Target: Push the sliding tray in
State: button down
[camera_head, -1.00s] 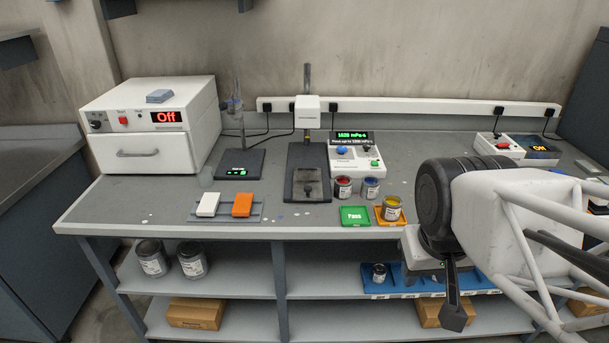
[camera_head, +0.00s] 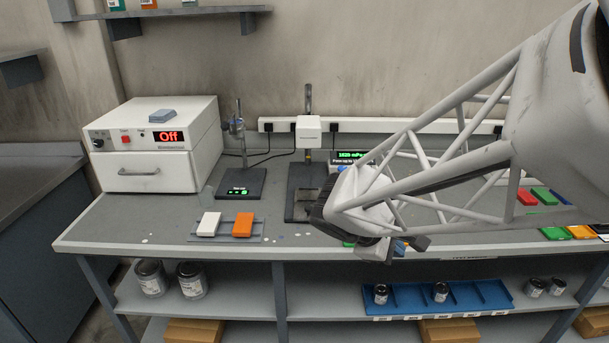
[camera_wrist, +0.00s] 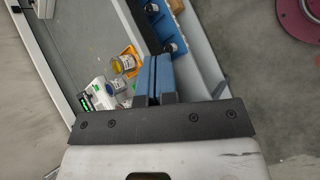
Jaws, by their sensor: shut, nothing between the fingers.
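The white box with the red "Off" display (camera_head: 170,137) stands at the bench's left end. Its lower front panel (camera_head: 122,172) carries a bar handle (camera_head: 138,172) and looks flush with the housing. It seems to be the sliding tray, but I cannot tell for certain. My gripper (camera_wrist: 157,62) is shut and empty in the wrist view, its blue fingers side by side. In the head view my wrist is over the bench's front middle, well right of the box, and hides much of the fingers. The box is not in the wrist view.
An orange block (camera_head: 243,225) and a white block (camera_head: 208,224) lie on a grey rack ahead of the box. A stand with a green-lit base (camera_head: 240,184) is right of it.

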aim_at(307, 209)
jog(key=w+a+f+n+t, duration=0.4)
jog(key=w+a+n, duration=0.2)
jog(key=a, duration=0.2)
jog(key=w+a+f+n+t, duration=0.3)
jog(key=w+a+n, duration=0.3)
jog(key=a, duration=0.2)
jog(key=w+a+f+n+t+y, duration=0.1)
jog(key=w+a+f+n+t, duration=0.3)
jog(key=w+a+n, duration=0.2)
jog(key=a, duration=0.2)
jog(key=shift+a+f+n+t, duration=0.3)
jog(key=shift+a+f+n, duration=0.05)
jog(key=shift+a+n, duration=0.05)
jog(key=shift+w, duration=0.1)
jog(key=shift+x, duration=6.95)
jog(key=shift+w, duration=0.1)
